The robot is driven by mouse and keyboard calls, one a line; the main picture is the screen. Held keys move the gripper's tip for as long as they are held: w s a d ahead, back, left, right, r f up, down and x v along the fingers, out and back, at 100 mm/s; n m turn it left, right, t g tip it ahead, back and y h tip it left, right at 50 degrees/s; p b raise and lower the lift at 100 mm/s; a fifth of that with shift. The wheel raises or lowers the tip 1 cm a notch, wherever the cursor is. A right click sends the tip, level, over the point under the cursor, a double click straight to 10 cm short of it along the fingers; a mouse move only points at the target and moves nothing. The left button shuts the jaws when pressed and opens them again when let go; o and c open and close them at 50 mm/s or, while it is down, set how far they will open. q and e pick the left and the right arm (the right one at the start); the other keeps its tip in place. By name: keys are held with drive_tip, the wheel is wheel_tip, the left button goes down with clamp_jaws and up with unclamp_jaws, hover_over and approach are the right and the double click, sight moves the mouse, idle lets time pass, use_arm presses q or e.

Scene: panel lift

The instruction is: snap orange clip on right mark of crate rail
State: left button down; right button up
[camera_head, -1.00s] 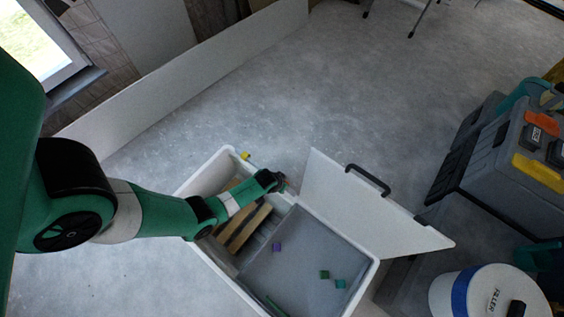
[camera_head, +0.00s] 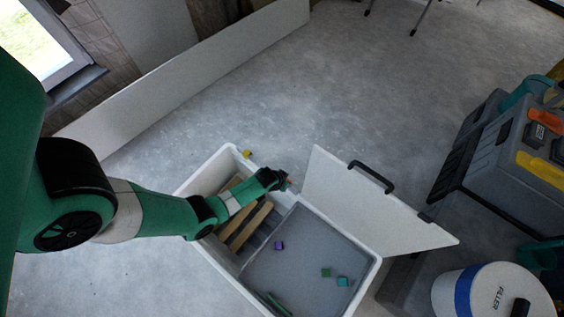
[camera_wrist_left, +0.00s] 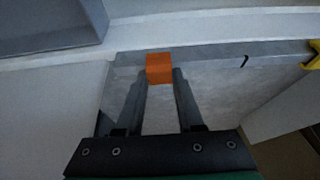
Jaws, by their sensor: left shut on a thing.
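The orange clip (camera_wrist_left: 159,68) is between the fingertips of my left gripper (camera_wrist_left: 160,80) in the left wrist view. The gripper is shut on it. Behind the clip runs a grey rail strip (camera_wrist_left: 210,56) along the crate's edge; whether they touch I cannot tell. A dark mark (camera_wrist_left: 244,62) shows on the strip, right of the clip. A yellow clip (camera_wrist_left: 314,55) sits at the strip's right end, and it also shows in the head view (camera_head: 246,154). There, my left gripper (camera_head: 287,182) is at the far rim of the white crate (camera_head: 212,170). My right gripper is not in view.
The crate's open lid (camera_head: 350,205) with a black handle stands close to the right of my gripper. Wooden slats (camera_head: 245,228) and a grey tray (camera_head: 312,238) with small coloured blocks lie inside. A white bucket (camera_head: 495,290) stands at right. Floor beyond the crate is clear.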

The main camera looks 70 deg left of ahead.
use_arm(q)
drive_tip(key=s+f, duration=0.2)
drive_tip(key=shift+d+f+g, duration=0.3)
drive_tip(key=shift+d, duration=0.1)
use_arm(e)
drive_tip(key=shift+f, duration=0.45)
use_arm(q)
drive_tip(key=c, duration=0.6)
unclamp_jaws()
drive_tip(key=shift+o, duration=0.7)
drive_tip(key=shift+r, duration=0.1)
drive_tip(key=r+p, duration=0.2)
drive_tip(key=w+r+p, duration=0.1)
drive_tip(key=r+p, duration=0.1)
drive_tip(key=shift+w+a+r, duration=0.15)
drive_tip(key=shift+w+r, duration=0.05)
drive_tip(key=shift+r, duration=0.2)
drive_tip(key=s+p+v, duration=0.1)
drive_tip(key=p+v, duration=0.5)
drive_tip(key=v, duration=0.3)
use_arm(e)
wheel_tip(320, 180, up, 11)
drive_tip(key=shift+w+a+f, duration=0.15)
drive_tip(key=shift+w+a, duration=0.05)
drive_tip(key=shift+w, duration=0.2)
use_arm(q)
drive_tip(key=shift+w+f, duration=0.1)
drive_tip(key=shift+p, duration=0.3)
